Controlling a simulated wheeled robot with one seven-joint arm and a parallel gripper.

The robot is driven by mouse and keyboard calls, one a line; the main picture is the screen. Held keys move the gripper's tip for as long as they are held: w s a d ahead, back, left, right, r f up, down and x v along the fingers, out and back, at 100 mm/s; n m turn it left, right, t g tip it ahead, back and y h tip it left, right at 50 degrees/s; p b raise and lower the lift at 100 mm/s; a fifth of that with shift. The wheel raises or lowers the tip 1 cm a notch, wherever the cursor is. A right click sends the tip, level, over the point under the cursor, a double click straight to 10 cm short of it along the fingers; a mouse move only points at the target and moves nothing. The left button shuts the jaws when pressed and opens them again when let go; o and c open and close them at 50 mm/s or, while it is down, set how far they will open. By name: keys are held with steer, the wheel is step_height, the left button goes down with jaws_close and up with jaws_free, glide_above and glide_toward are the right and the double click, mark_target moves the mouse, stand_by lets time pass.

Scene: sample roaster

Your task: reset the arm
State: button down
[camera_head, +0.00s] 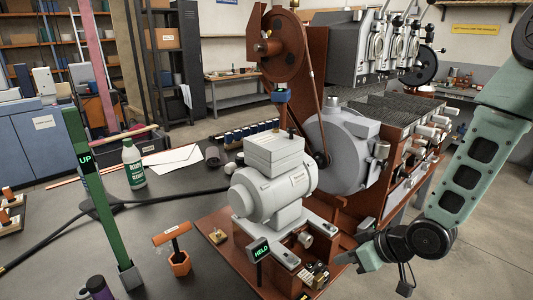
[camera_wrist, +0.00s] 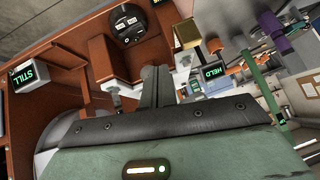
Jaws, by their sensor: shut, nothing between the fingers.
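My green and black arm comes in from the right edge of the head view and bends at a dark joint low on the right. My gripper (camera_head: 346,258) points left from there, low beside the motor's rust-brown base. In the wrist view my gripper (camera_wrist: 156,72) shows two dark fingers pressed together with nothing between them. The fingers point at rust-brown machine parts; I cannot tell whether they touch anything. A small display reading HELD (camera_head: 261,250) stands left of my gripper; it also shows in the wrist view (camera_wrist: 212,74).
A grey motor (camera_head: 272,185) and a belt-driven machine with a round drum (camera_head: 340,150) stand left of and behind my arm. A green post with an UP display (camera_head: 85,160), a green-labelled bottle (camera_head: 133,165) and an orange-handled tool (camera_head: 178,262) are on the dark table. A STILL display (camera_wrist: 26,75) shows too.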

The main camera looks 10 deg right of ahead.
steer(key=s+a+r+g+h+p, duration=0.1)
steer(key=s+a+r+g+h, duration=0.2)
steer(key=s+r, duration=0.5)
steer(key=s+a+r+n+g+h+p, duration=0.1)
steer(key=s+a+r+g+h, duration=0.1)
steer(key=s+a+r, duration=0.4)
steer(key=s+r, duration=0.3)
steer(key=s, duration=0.4)
steer(key=shift+s+g+h, duration=0.25)
steer(key=shift+g+h, duration=0.15)
